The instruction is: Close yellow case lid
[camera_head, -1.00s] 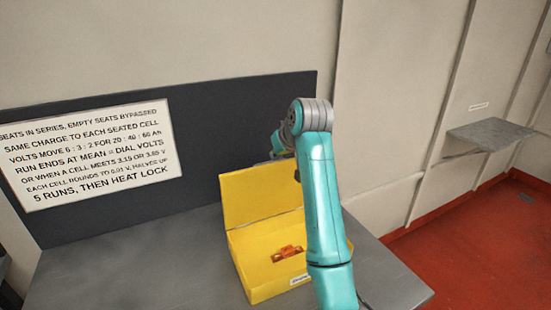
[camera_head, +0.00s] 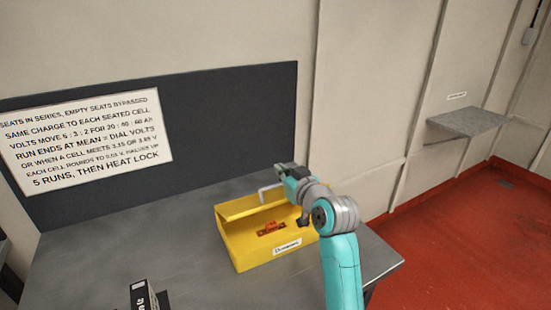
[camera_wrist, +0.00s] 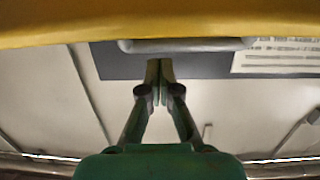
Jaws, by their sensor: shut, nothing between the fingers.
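The yellow case (camera_head: 248,259) sits on the grey table, its front wall bearing a white label. Its yellow lid (camera_head: 246,208) is partly lowered, tilted over the back of the case, and the interior still shows at the front. A grey handle (camera_head: 268,189) stands at the lid's edge. In the wrist view the lid (camera_wrist: 150,27) spans the top, with the handle (camera_wrist: 185,45) just below it. My gripper (camera_wrist: 158,66) is shut and empty close to the handle; I cannot tell whether it touches. In the head view my arm reaches over the case's right side, and the fingertips are unclear.
An orange-red item (camera_head: 270,228) lies inside the case. A dark box (camera_head: 143,296) stands at the table's front left. A dark panel with a white sign (camera_head: 85,140) rises behind the table. The table (camera_head: 110,245) left of the case is clear.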

